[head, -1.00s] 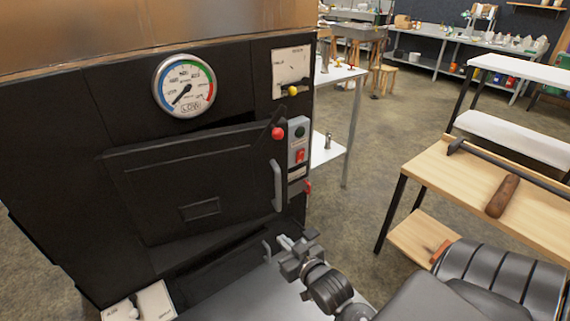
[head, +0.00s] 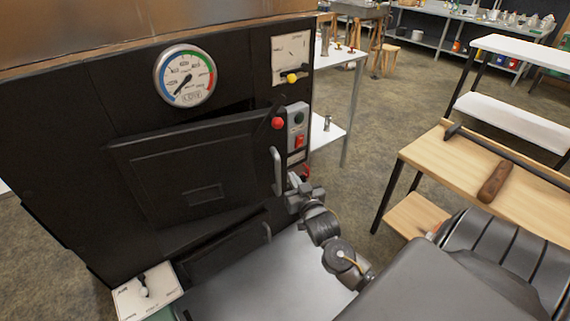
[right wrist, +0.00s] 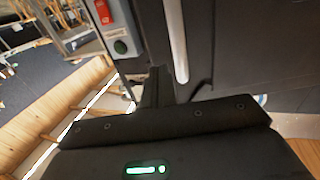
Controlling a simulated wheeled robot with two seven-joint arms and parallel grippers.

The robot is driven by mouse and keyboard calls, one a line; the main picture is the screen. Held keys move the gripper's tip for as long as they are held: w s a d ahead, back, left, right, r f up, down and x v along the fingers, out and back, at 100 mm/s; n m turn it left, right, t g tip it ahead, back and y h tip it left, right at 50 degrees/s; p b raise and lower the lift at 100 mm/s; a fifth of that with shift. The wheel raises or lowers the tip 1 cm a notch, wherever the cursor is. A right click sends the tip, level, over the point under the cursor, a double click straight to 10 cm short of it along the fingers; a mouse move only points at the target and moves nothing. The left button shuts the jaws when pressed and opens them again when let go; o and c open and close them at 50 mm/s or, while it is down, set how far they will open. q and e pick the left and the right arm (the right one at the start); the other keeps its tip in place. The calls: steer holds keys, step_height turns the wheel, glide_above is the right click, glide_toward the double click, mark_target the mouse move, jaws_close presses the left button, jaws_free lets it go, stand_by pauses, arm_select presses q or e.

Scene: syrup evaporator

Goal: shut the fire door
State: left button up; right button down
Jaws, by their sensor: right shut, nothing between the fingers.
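The fire door (head: 185,165) is a black panel on the dark stove front in the head view. A dark gap shows along its top edge, so it stands slightly ajar. Its grey vertical handle (head: 277,172) is on the right edge and also shows in the right wrist view (right wrist: 176,40). A lever with a red knob (head: 278,123) is above the handle. My right gripper (head: 294,182) is shut and empty, just right of the handle's lower end. I cannot tell whether it touches the door. In the right wrist view its fingers (right wrist: 156,88) are dark. My left gripper is out of view.
A switch box (head: 298,130) with a red switch is right of the door. A round gauge (head: 185,76) is above. A wooden bench (head: 455,180) with a brown-handled tool stands right, with open floor between.

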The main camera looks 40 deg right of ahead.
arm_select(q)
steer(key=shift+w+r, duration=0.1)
arm_select(e)
steer(key=x, duration=0.8)
